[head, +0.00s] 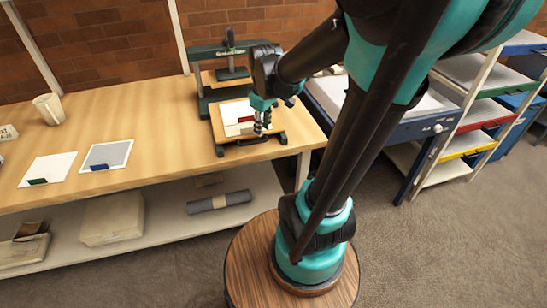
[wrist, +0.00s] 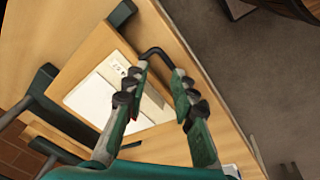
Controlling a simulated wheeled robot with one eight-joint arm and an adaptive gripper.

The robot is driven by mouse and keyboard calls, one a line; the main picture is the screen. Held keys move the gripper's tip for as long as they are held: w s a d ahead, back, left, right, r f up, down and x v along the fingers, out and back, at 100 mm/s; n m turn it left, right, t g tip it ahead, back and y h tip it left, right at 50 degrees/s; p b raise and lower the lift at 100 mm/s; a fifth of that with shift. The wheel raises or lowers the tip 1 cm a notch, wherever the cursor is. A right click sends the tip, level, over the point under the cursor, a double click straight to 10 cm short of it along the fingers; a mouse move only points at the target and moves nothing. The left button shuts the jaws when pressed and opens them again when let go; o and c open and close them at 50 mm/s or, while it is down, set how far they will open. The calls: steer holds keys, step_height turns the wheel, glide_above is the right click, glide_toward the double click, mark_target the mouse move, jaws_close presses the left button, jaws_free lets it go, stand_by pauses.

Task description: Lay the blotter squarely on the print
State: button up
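A white sheet (head: 237,109) lies on the wooden bed of a dark green press (head: 208,97). A cream piece with a red tab (head: 246,119) shows over its near part. In the wrist view the white sheet (wrist: 88,98) and a cream strip beside it are partly hidden by my fingers. I cannot tell which is the print and which the blotter. My gripper (head: 262,124) is over the near right side of the bed. In the wrist view my gripper (wrist: 161,70) has its fingertips apart with nothing between them.
A white sheet with a green tab (head: 50,166) and a grey sheet with a blue tab (head: 108,153) lie on the wooden table (head: 160,120), left of the press. A cup (head: 49,108) stands farther left. A black bar handle (wrist: 157,51) edges the bed.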

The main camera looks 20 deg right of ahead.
steer(key=s+d+f+m+t, duration=0.1)
steer(key=s+f+m, duration=0.7)
steer(key=s, duration=0.2)
steer(key=shift+s+d+t, duration=0.15)
steer(key=shift+s+t, duration=0.1)
steer(key=shift+t, duration=0.15)
